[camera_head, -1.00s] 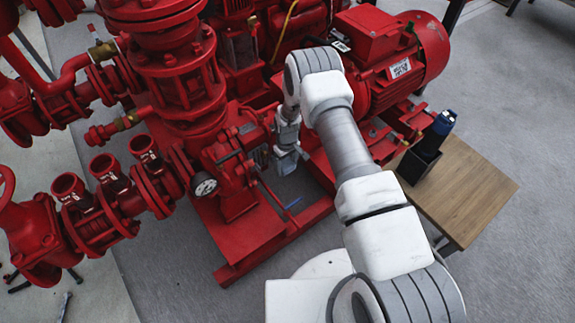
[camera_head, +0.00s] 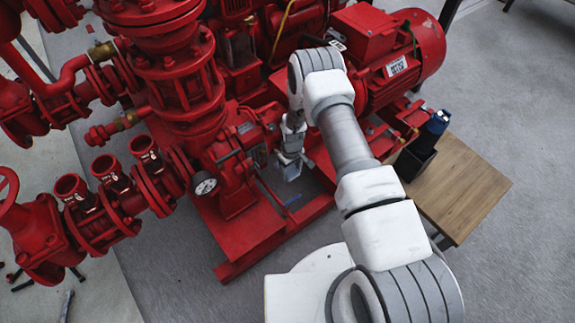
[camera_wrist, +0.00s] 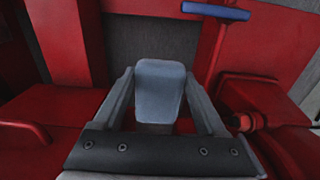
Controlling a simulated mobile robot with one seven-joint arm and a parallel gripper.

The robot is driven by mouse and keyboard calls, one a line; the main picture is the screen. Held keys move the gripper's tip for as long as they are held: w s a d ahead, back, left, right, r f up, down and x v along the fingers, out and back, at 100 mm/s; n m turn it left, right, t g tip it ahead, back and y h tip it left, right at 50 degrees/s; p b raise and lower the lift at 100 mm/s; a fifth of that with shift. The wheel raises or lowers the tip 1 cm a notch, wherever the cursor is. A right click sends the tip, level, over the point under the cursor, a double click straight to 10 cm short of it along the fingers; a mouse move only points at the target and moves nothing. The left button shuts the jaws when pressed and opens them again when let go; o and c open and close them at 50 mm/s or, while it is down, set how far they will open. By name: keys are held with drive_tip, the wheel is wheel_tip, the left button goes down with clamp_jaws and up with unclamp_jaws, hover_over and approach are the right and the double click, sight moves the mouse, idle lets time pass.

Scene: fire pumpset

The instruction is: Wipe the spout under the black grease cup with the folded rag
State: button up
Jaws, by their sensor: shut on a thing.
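My gripper (camera_wrist: 160,76) is shut on the folded rag (camera_wrist: 160,98), a grey-blue pad between its two fingers in the wrist view. In the head view, my gripper (camera_head: 290,158) is low beside the red pump body (camera_head: 236,180), with the rag (camera_head: 291,172) at its tip. I cannot make out the black grease cup or its spout for certain in either view. The arm and the red machinery hide part of the area around the gripper. I cannot tell whether the rag touches anything.
A blue bar (camera_wrist: 216,11) on a red rod lies beyond the gripper, upper right in the wrist view. Red baseplate rails (camera_head: 270,238) surround the gripper area. A wooden table (camera_head: 462,190) with a black holder (camera_head: 414,163) stands right. Grey floor (camera_head: 180,275) is clear in front.

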drive_tip(key=shift+s+d+p, duration=0.35)
drive_tip(key=shift+s+d, duration=0.15)
drive_tip(key=shift+s, duration=0.25)
drive_tip(key=shift+s+d+p, duration=0.35)
drive_tip(key=shift+s+d, duration=0.15)
drive_tip(key=shift+s, duration=0.25)
drive_tip(key=shift+r, duration=0.1)
drive_tip(key=w+d+r+m, duration=0.1)
drive_tip(key=d+r+m, duration=0.1)
drive_tip(key=r, duration=1)
drive_tip(key=w+d+r+m, duration=0.2)
drive_tip(key=d+r+m, duration=0.1)
drive_tip(key=r, duration=1)
drive_tip(key=w+d+r+m, duration=0.1)
drive_tip(key=d+r+m, duration=0.1)
drive_tip(key=r, duration=1)
drive_tip(key=s+r+p, duration=0.4)
drive_tip(key=r+p, duration=0.7)
drive_tip(key=p, duration=0.1)
drive_tip(key=s+r+p, duration=0.4)
drive_tip(key=r+p, duration=0.7)
drive_tip(key=p, duration=0.2)
drive_tip(key=shift+s+d, duration=0.2)
